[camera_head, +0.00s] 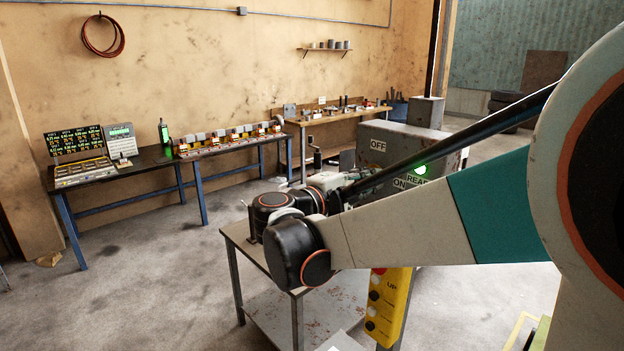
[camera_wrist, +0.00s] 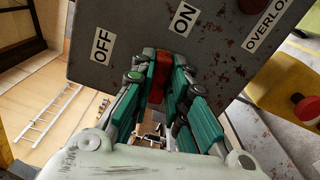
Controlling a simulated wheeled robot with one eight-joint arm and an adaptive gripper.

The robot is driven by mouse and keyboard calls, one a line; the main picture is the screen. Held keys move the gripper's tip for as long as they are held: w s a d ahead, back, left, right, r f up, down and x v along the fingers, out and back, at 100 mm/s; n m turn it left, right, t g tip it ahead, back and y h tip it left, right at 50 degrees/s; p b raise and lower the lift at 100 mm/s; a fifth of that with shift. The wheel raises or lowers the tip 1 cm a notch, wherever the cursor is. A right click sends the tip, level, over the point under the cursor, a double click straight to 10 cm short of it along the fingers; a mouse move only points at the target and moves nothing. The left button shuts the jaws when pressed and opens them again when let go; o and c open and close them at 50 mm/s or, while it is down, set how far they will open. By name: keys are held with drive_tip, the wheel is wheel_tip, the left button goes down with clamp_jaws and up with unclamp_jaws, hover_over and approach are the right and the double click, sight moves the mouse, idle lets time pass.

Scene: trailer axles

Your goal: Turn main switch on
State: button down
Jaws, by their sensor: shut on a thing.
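The main switch box (camera_head: 405,140) is a grey, rust-spotted cabinet with OFF, ON and READY labels and a lit green lamp (camera_head: 420,170). In the wrist view its face (camera_wrist: 135,25) shows the OFF label (camera_wrist: 102,45), the ON label (camera_wrist: 183,19) and part of an OVERLOAD label. My gripper (camera_wrist: 160,75) has teal fingers and is shut on a red switch handle (camera_wrist: 162,62) in front of this face, nearer the ON label than OFF. The handle's lower part is partly hidden by the fingers. In the head view my arm hides most of the gripper and the handle.
A small metal table (camera_head: 310,305) stands below my arm, with a yellow button pendant (camera_head: 387,305) beside it. A workbench with displays (camera_head: 130,165) and a second bench (camera_head: 335,118) line the back wall. The floor at the left is open.

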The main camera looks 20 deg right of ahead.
drive_tip(key=shift+f+m, duration=0.1)
drive_tip(key=shift+m, duration=1)
drive_tip(key=c, duration=1.6)
unclamp_jaws()
drive_tip(key=shift+o, duration=0.2)
